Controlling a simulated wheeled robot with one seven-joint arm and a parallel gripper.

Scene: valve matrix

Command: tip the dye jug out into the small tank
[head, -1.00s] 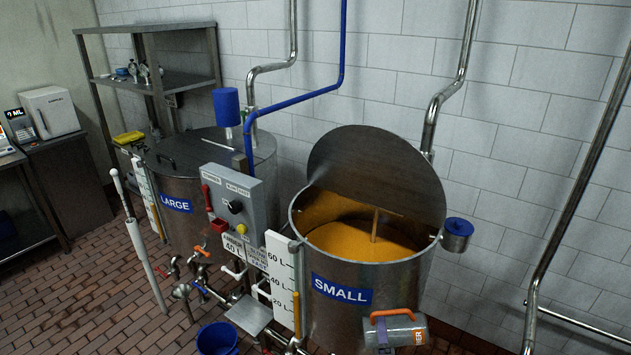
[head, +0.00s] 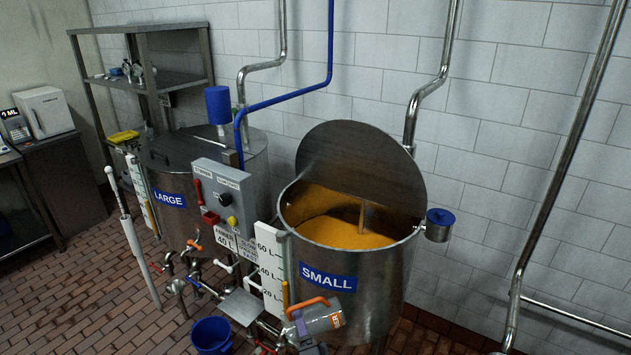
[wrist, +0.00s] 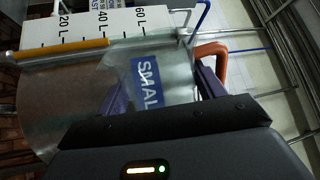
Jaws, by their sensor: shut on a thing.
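The small tank (head: 345,270) is a steel drum with a blue SMALL label. Its lid (head: 365,170) is tilted up at the back, and orange-yellow liquid (head: 345,232) with an upright shaft shows inside. The dye jug (head: 322,318) is grey and see-through, with an orange handle and an orange label. It is tilted, low in front of the tank wall, below the rim. My gripper (head: 303,328) is shut on it. In the wrist view the jug's orange handle (wrist: 208,52) is beside the purple fingers, with the SMALL label behind. The jug's contents cannot be made out.
A white level scale (head: 270,270) stands at the tank's left front. A blue-topped metal cup (head: 438,225) hangs on its right rim. The large tank (head: 180,200), control box (head: 224,195), valves and a blue bucket (head: 212,335) are at left. Pipes run up the wall.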

